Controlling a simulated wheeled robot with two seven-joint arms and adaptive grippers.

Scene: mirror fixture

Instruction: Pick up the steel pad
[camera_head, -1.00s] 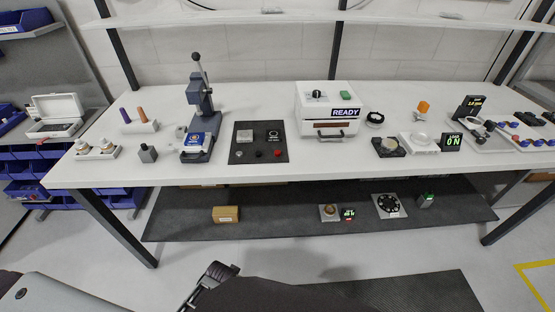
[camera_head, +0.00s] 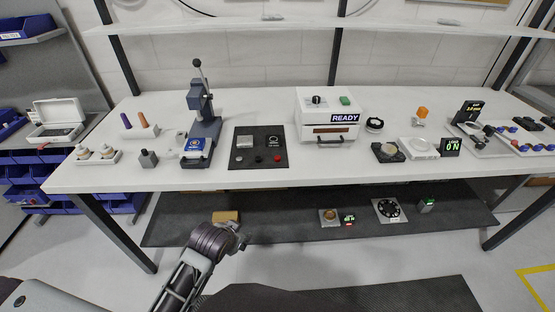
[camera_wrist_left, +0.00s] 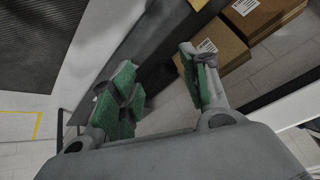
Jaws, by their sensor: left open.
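A flat silver-grey square (camera_head: 244,141), which looks like the steel pad, lies on the black mat (camera_head: 268,163) on the bench top. Other small grey pieces stand nearby, so I cannot be fully sure which is the pad. My left gripper (camera_head: 240,235) is in front of the bench, lower than its front edge in the picture, well apart from the mat. In the left wrist view its green-padded fingers (camera_wrist_left: 163,88) are spread open with nothing between them. The pad does not show in that view. My right gripper is not in view.
The white bench top (camera_head: 330,176) has its front edge between my left gripper and the mat. A press (camera_head: 203,115) stands left of the mat, a white READY box (camera_head: 329,105) right of it. Cardboard boxes (camera_wrist_left: 255,15) show in the left wrist view.

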